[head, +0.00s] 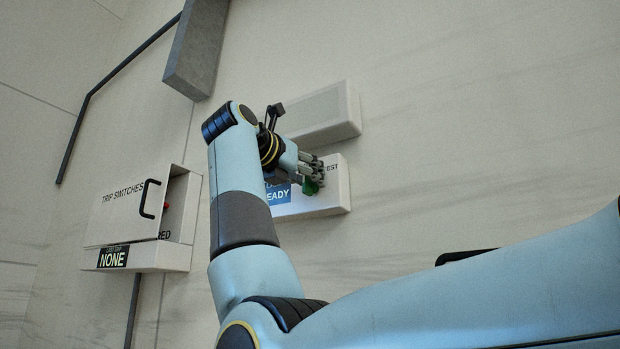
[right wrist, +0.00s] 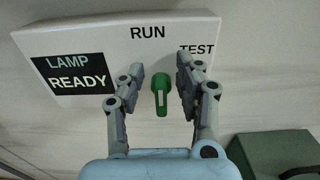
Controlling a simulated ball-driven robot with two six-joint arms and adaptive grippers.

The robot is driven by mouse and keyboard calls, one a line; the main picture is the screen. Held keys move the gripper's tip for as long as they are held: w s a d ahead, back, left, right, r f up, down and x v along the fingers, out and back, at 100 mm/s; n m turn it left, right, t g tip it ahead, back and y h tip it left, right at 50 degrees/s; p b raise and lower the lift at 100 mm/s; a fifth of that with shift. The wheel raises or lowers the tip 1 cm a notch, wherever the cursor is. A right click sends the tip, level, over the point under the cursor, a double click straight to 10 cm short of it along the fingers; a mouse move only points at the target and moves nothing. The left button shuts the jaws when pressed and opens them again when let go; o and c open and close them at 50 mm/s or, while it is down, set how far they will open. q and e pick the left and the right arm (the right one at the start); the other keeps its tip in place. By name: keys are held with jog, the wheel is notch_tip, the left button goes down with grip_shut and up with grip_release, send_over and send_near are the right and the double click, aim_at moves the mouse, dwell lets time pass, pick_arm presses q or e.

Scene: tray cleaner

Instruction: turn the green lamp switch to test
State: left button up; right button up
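The green lamp switch (right wrist: 160,84) sits on the white lamp box (right wrist: 100,30) between the labels RUN and TEST, its lever upright in the right wrist view. In the head view the green switch (head: 312,186) shows beside my fingers, on the box (head: 335,200) fixed to the wall. My right gripper (right wrist: 161,80) is open, one finger on each side of the switch, with visible gaps. It also shows in the head view (head: 312,172). The box display (right wrist: 75,75) reads LAMP READY. My left gripper is not in view.
A white trip switches box (head: 125,215) with a black handle and a NONE display (head: 113,258) is on the wall at left. A pale panel (head: 320,115) sits above the lamp box. A green box (right wrist: 275,150) shows lower right in the right wrist view.

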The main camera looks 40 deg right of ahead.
jog(key=shift+c, duration=0.2)
jog(key=shift+s, duration=0.2)
grip_shut()
pick_arm(q)
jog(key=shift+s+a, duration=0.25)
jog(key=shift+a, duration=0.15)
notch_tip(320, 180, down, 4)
jog(key=b, duration=0.3)
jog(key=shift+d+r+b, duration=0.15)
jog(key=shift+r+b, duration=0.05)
jog(key=shift+b, duration=0.1)
pick_arm(e)
jog(key=m, duration=0.4)
jog(key=s+m, duration=0.1)
jog(key=m, duration=0.6)
jog(key=shift+s+d+f+m, duration=0.25)
jog(key=shift+d+m, duration=0.05)
jog(key=shift+m, duration=0.1)
